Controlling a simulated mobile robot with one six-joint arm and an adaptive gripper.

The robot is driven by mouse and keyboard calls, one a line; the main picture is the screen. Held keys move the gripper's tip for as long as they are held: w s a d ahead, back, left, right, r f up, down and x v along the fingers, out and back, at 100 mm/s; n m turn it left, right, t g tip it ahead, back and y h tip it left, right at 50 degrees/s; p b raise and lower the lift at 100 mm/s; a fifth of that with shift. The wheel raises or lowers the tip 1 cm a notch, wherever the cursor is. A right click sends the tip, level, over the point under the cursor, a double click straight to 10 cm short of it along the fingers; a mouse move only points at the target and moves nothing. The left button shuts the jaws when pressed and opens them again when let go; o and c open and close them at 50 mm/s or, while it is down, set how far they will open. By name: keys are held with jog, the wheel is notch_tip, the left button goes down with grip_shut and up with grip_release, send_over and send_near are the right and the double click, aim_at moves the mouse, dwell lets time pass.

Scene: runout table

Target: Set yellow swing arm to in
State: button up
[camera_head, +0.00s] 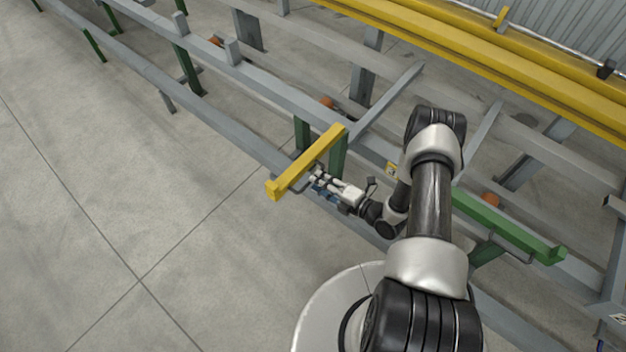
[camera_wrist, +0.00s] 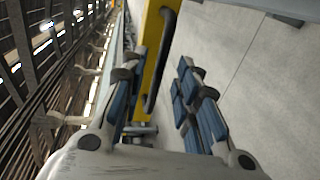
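The yellow swing arm (camera_head: 305,162) sticks out from the grey table frame over the aisle floor, with a short upturned lip at its outer end. In the wrist view the yellow arm (camera_wrist: 151,40) runs away from me, with a dark bar handle (camera_wrist: 165,55) along its right side. My gripper (camera_head: 318,178) is beside the yellow arm, on its right side in the head view. In the wrist view its blue-padded fingers (camera_wrist: 158,80) are apart, with the handle showing in line with the gap. Whether the fingers touch or surround the handle I cannot tell.
A green swing arm (camera_head: 510,228) is on the same frame to the right. Grey rails (camera_head: 245,85) and green posts stand behind my gripper. A long yellow beam (camera_head: 480,60) runs along the back. The concrete floor (camera_head: 130,200) at left is clear.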

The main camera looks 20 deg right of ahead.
aim_at(314, 160)
jog(key=shift+b+x, duration=0.3)
jog(key=shift+x, duration=1.5)
jog(key=shift+c, duration=0.5)
grip_shut()
